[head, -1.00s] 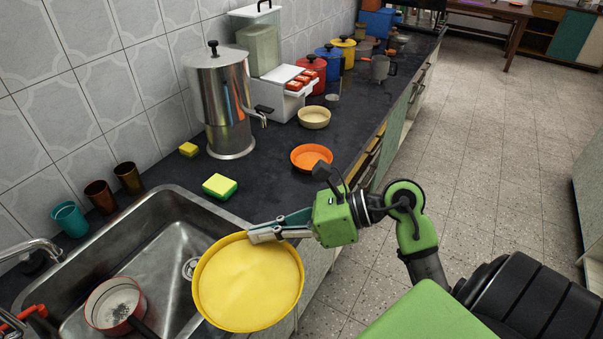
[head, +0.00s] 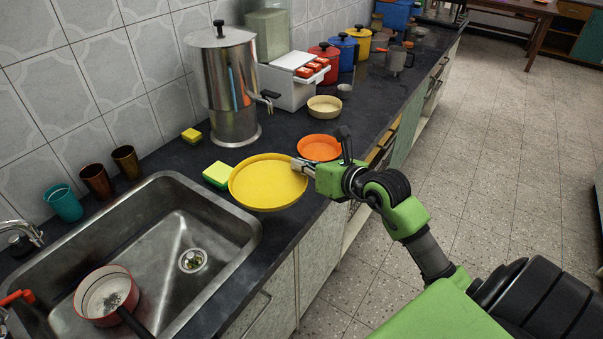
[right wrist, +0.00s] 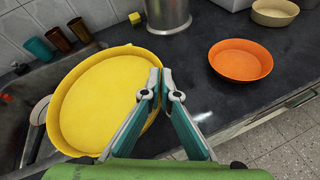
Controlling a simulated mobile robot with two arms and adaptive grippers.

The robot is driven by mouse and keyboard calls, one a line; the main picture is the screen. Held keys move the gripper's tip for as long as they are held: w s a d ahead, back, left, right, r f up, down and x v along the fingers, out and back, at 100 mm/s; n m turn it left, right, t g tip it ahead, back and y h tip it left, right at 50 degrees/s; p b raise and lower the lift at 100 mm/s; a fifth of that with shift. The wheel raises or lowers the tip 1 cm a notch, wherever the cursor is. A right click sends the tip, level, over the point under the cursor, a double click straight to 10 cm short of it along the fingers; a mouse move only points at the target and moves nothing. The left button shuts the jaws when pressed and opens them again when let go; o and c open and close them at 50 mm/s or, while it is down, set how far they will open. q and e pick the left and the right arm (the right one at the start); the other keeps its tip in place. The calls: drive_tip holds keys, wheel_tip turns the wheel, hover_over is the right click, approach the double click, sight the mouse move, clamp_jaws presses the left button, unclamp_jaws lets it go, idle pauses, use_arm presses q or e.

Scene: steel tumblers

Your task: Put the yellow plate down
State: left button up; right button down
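The yellow plate (head: 268,184) is round with a raised rim. In the head view it is over the dark counter between the sink's right edge and the orange plate, partly covering the green-and-yellow sponge. My right gripper (head: 301,166) is shut on the plate's right rim. My left gripper is not in view.
The orange plate (head: 319,148) lies just behind and right. The sponge (head: 217,175) is close by the yellow plate's left side. The sink (head: 150,225) holds a red pan (head: 106,294). A steel urn (head: 228,85) and a cream bowl (head: 325,105) stand farther back.

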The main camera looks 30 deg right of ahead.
drive_tip(key=w+d+f, duration=0.3)
drive_tip(key=w+f, duration=0.1)
drive_tip(key=f, duration=0.1)
drive_tip(key=w+d+f, duration=0.2)
drive_tip(key=w, duration=0.1)
drive_tip(key=shift+d+f+b, duration=0.2)
drive_tip(key=shift+d+b, duration=0.1)
drive_tip(key=shift+w+d+f, duration=0.1)
drive_tip(key=shift+f, duration=1.6)
drive_tip(key=shift+f, duration=0.2)
drive_tip(key=c, duration=2.3)
unclamp_jaws()
